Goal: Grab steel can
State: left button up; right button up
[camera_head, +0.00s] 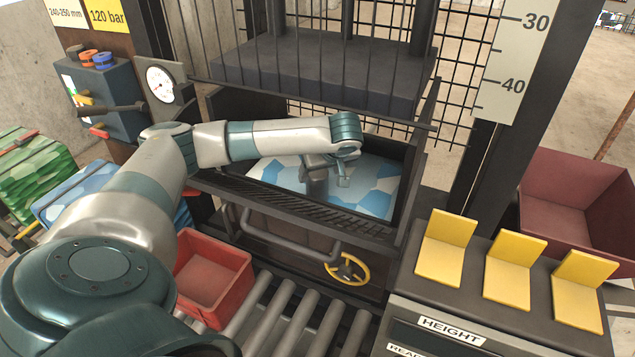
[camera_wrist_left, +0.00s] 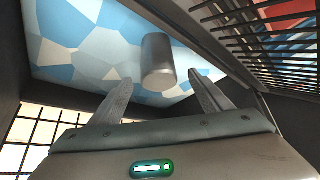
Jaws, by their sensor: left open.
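The steel can (camera_wrist_left: 158,60) is a plain grey cylinder on a blue, white and grey patterned surface (camera_wrist_left: 85,45) in the left wrist view. My left gripper (camera_wrist_left: 162,95) is open, its two fingers spread on either side of the line to the can. The can shows just beyond the fingertips, with no visible contact. In the head view my left arm reaches into the dark press chamber, and the left gripper (camera_head: 330,178) points down over the patterned surface (camera_head: 375,187). There I cannot clearly tell the can from the gripper. My right gripper is not in view.
Dark chamber walls and a slotted front flap (camera_head: 300,208) surround the gripper, under a heavy press plate (camera_head: 320,70). A red bin (camera_head: 212,275) stands by the rollers (camera_head: 285,320). Yellow brackets (camera_head: 445,248) sit on the right console. A dark red container (camera_head: 570,200) is behind.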

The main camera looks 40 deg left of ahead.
aim_at(319, 175)
pick_arm(q)
jog(key=shift+x, duration=2.4)
jog(key=shift+x, duration=2.6)
jog(key=shift+w+d, duration=0.1)
jog(key=c, duration=1.2)
